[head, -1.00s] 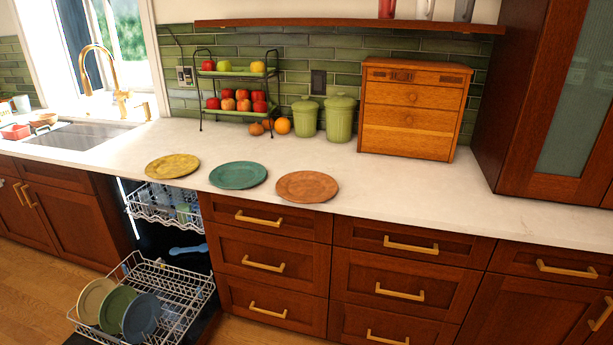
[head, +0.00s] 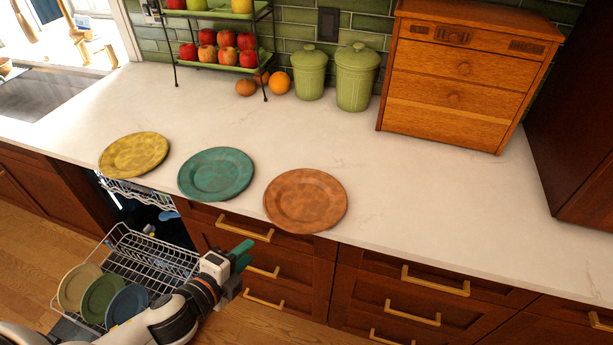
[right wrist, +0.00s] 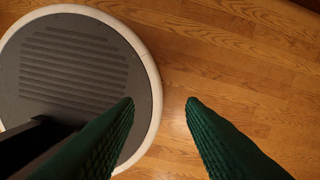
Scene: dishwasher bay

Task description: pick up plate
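Three plates lie flat in a row on the white counter in the head view: a yellow plate (head: 134,154), a teal plate (head: 216,174) and an orange-brown plate (head: 305,200) near the front edge. My left gripper (head: 241,254) is below the counter, in front of the drawers and lower than the plates. Its green fingers are seen from the side, so its opening is unclear. My right gripper (right wrist: 160,102) shows in the right wrist view with its two green fingers apart, nothing between them, over the wooden floor.
The pulled-out dishwasher rack (head: 150,262) holds several plates, left of my left arm. Green canisters (head: 357,77), a wooden drawer box (head: 462,75) and a fruit stand (head: 220,55) stand at the back. The counter right of the plates is clear.

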